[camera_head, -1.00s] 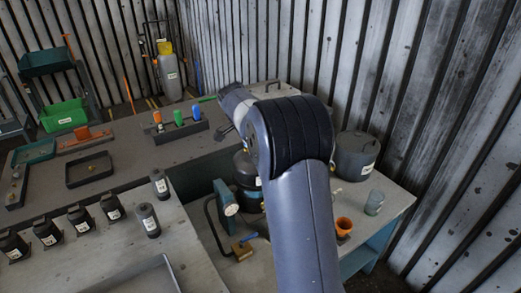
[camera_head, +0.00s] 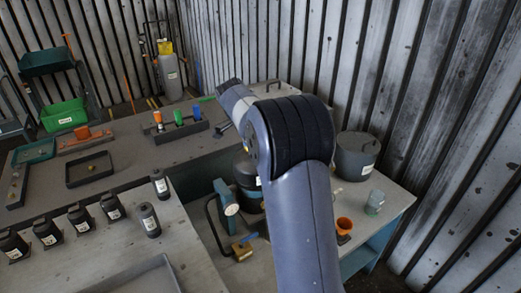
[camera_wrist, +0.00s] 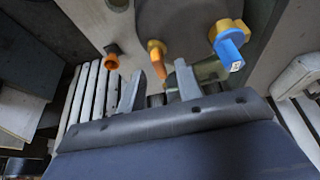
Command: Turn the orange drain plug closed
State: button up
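In the wrist view, a yellow-orange fitting with a tapering orange handle (camera_wrist: 157,58) sits at the edge of a dark grey rounded body (camera_wrist: 183,18). A separate orange piece with a dark end (camera_wrist: 112,58) is to its left. I cannot tell for certain which one is the drain plug. My gripper (camera_wrist: 158,72) is open, its two grey fingers apart. The tapering handle appears between the fingertips; I cannot tell the depth gap or any contact. In the head view, my arm hides the gripper and much of the work area.
A yellow valve with a blue handle (camera_wrist: 228,42) is right of the fingers in the wrist view. In the head view, an orange cup (camera_head: 344,225), a clear cup (camera_head: 375,202) and a grey lidded pot (camera_head: 356,155) stand right of my arm, near the corrugated wall.

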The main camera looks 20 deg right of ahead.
jog(key=v, duration=0.9)
jog(key=shift+a+r, duration=0.15)
jog(key=shift+r, duration=0.2)
jog(key=shift+f, duration=0.1)
jog(key=x, duration=1)
jog(key=shift+d+f, duration=0.2)
jog(key=shift+f, duration=0.15)
jog(key=shift+r, duration=0.1)
